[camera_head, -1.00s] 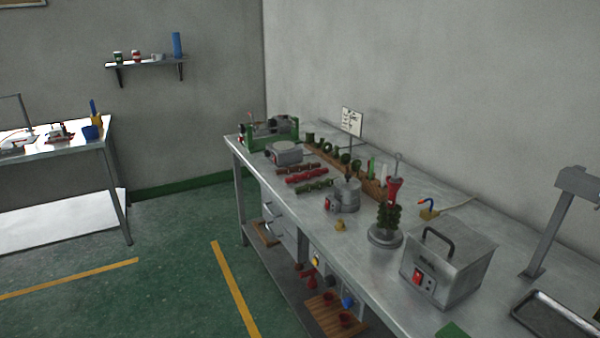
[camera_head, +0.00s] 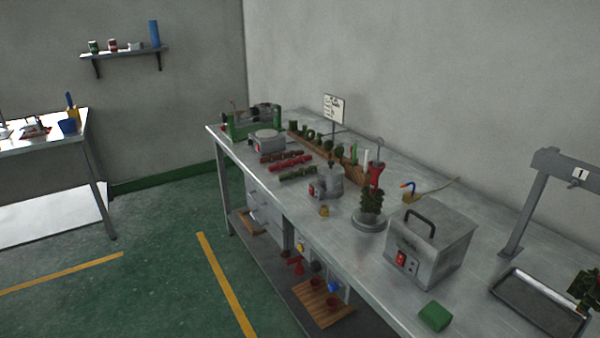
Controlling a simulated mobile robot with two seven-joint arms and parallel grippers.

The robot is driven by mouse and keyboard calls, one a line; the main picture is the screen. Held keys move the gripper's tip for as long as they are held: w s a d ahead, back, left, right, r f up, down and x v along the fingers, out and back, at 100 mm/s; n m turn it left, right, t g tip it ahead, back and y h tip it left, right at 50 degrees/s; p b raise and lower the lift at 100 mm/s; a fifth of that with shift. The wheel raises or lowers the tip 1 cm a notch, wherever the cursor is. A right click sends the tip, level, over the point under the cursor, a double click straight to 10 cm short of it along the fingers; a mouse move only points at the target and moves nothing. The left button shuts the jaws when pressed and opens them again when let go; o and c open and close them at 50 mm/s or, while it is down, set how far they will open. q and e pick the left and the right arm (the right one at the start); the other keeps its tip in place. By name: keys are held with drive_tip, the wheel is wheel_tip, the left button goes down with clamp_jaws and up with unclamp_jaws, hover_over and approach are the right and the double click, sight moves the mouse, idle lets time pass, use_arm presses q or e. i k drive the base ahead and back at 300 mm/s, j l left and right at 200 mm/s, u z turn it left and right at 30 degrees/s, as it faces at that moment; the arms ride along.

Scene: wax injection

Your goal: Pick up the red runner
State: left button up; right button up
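The red runner (camera_head: 290,164) lies on the metal workbench (camera_head: 345,215), toward its far left part. It is a bar-like piece in the middle of a row of similar pieces. A darker reddish-brown bar (camera_head: 279,157) lies just behind it and a dark green bar (camera_head: 298,173) just in front of it. Neither of my grippers shows in this view.
A grey pot (camera_head: 326,183) stands right of the runners. A flat grey device (camera_head: 265,141) and a green-framed machine (camera_head: 252,122) stand behind them. A wax tree stand (camera_head: 370,220), a grey box machine (camera_head: 430,245) and a tray (camera_head: 540,303) stand nearer. Green floor is open at left.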

sight(291, 162)
drive_tip(key=z, duration=0.6)
drive_tip(key=i+j+z, duration=0.1)
drive_tip(key=j+z, duration=0.2)
drive_tip(key=i+j+z, duration=0.1)
drive_tip(key=j+z, duration=0.15)
drive_tip(key=i+j+z, duration=0.1)
drive_tip(key=j+z, duration=0.5)
drive_tip(key=j, duration=1.1)
drive_tip(key=i+j+z, duration=0.1)
drive_tip(key=j, duration=0.35)
